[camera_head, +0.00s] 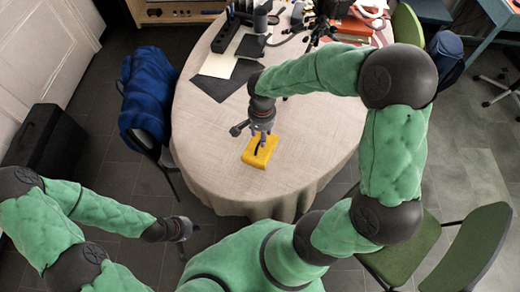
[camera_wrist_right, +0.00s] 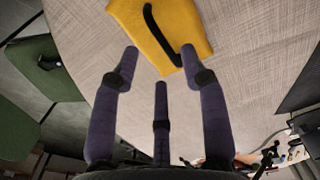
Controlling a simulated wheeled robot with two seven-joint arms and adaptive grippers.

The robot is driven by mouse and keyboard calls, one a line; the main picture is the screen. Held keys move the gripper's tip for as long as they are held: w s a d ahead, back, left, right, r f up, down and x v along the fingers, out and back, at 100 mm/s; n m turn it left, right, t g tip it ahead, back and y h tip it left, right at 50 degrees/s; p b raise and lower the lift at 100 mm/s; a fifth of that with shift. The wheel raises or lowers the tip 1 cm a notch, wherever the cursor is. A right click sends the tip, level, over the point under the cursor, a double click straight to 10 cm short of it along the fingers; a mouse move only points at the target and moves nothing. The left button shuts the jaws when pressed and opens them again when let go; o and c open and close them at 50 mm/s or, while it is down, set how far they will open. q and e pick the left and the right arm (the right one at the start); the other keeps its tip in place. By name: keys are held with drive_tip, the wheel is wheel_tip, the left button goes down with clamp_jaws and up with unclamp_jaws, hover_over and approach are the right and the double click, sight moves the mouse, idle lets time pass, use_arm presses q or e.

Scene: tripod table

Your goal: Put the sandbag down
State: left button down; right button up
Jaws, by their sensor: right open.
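The sandbag (camera_head: 260,152) is a yellow pad with a black strap, lying on the beige cloth of the round table (camera_head: 310,145) near its front edge. In the right wrist view the sandbag (camera_wrist_right: 165,28) lies just beyond the fingertips, with its strap across the top. My right gripper (camera_head: 262,138) is above the sandbag, fingers pointing down; in the wrist view its fingers (camera_wrist_right: 158,65) are spread and hold nothing. Whether a fingertip touches the sandbag I cannot tell. My left gripper (camera_head: 184,232) is low at the left, away from the table, with nothing seen in it.
Dark and cream sheets (camera_head: 225,68), a black power strip (camera_head: 226,37), a small tripod (camera_head: 320,28) and orange books (camera_head: 355,27) occupy the table's back. A chair with a blue jacket (camera_head: 147,92) stands left; green chairs (camera_head: 470,245) stand right. The table's front and right are clear.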

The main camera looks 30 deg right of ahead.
drive_tip(key=f+b, duration=0.2)
drive_tip(key=f, duration=0.4)
drive_tip(key=shift+w+b, duration=0.2)
drive_tip(key=shift+b, duration=0.1)
drive_tip(key=shift+r, duration=0.15)
clamp_jaws()
